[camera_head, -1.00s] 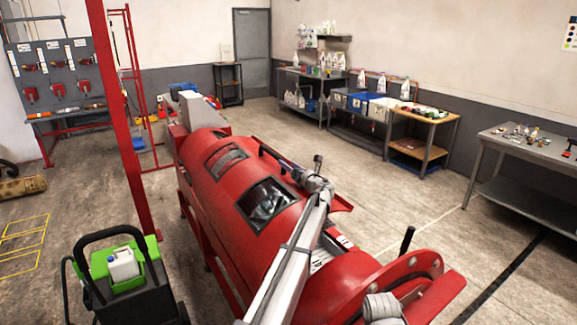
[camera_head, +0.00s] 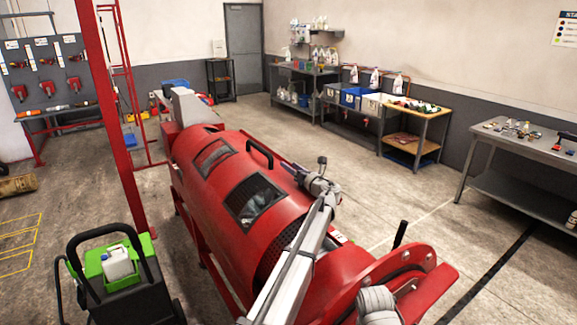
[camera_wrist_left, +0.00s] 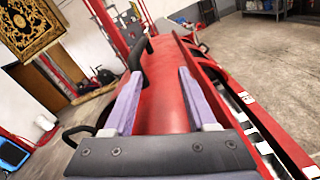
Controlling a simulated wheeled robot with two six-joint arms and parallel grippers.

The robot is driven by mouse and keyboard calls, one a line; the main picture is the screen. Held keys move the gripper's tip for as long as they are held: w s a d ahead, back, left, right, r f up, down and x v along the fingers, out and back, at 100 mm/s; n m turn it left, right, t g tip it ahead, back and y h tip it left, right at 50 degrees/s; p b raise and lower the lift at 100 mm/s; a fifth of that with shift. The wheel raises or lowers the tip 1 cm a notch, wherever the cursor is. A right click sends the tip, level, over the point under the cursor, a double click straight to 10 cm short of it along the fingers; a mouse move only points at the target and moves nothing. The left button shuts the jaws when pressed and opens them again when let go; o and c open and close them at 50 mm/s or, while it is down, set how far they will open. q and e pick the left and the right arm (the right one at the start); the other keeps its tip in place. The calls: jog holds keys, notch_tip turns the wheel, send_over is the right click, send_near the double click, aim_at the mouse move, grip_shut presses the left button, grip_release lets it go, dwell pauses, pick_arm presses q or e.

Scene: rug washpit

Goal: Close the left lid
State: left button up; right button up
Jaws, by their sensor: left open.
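The left lid appears to be the red curved cover (camera_head: 215,195) with dark windows and a black bar handle (camera_head: 260,153) on its upper right side. It lies over the red drum machine, and its exact seating is unclear. Dark mesh shows beside it, near my arm. My left gripper (camera_head: 305,174) is over the machine's right side, just right of the handle. In the left wrist view the gripper (camera_wrist_left: 159,73) is open and empty, with red surface between its fingers. The black handle (camera_wrist_left: 137,53) is ahead, near the left fingertip. My right gripper is out of view.
A red post (camera_head: 112,120) stands left of the machine. A black cart (camera_head: 128,300) with a green tray holding a white jug is at front left. A black lever (camera_head: 400,234) rises at the machine's near end. Open floor lies between the machine and the right-hand tables.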

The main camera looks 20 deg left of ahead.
pick_arm(q)
jog(key=shift+v, duration=1.55)
